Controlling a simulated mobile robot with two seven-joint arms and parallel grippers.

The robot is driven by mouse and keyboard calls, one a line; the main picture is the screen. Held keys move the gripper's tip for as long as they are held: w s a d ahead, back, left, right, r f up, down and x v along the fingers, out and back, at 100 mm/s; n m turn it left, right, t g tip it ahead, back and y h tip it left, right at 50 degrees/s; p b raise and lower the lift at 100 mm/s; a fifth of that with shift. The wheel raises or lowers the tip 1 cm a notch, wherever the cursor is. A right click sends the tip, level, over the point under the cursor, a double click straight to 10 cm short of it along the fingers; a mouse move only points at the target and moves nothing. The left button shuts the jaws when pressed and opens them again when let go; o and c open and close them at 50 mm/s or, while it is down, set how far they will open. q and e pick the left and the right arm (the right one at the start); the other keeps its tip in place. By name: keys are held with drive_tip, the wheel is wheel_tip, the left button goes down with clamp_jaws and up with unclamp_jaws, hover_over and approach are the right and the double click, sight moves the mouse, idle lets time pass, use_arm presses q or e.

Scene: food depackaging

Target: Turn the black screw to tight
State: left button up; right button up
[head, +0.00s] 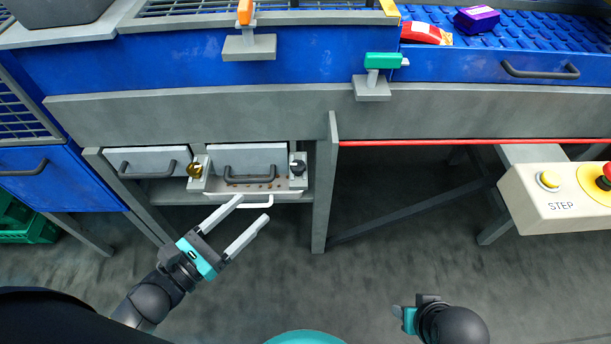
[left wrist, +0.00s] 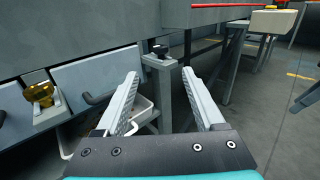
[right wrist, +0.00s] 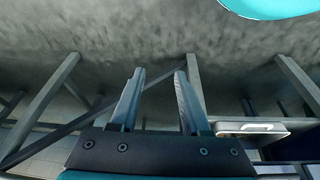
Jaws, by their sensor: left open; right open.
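The black screw (head: 298,166) sits on a small grey block at the right side of a grey drawer front under the blue machine. It also shows in the left wrist view (left wrist: 160,50), just beyond the fingertips and between them. My left gripper (head: 252,208) is open and empty, below and left of the black screw, apart from it. Its fingers point up and right. A brass-coloured screw (head: 195,170) sits at the drawer's left side. My right gripper (right wrist: 159,72) is open and empty in its wrist view; the head view shows its wrist low at right.
The drawer's dark handle (head: 250,178) lies between the two screws. A white bar handle (head: 257,203) is close to my left fingers. A grey post (head: 325,190) stands right of the black screw. A STEP button box (head: 550,200) is at the right. The floor in front is clear.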

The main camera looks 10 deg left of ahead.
sight(292, 171)
use_arm(q)
drive_tip(key=b+x, duration=0.3)
drive_tip(key=x, duration=1)
drive_tip(key=shift+w+d, duration=0.25)
drive_tip(key=shift+w, duration=0.05)
drive_tip(key=shift+w+d, duration=0.35)
drive_tip(key=shift+w, duration=0.3)
use_arm(e)
wheel_tip(292, 171, up, 7)
drive_tip(key=t, duration=0.1)
drive_tip(key=shift+w+a+t, duration=0.25)
drive_tip(key=shift+w+t, duration=0.1)
drive_tip(key=shift+t, duration=0.05)
use_arm(q)
clamp_jaws()
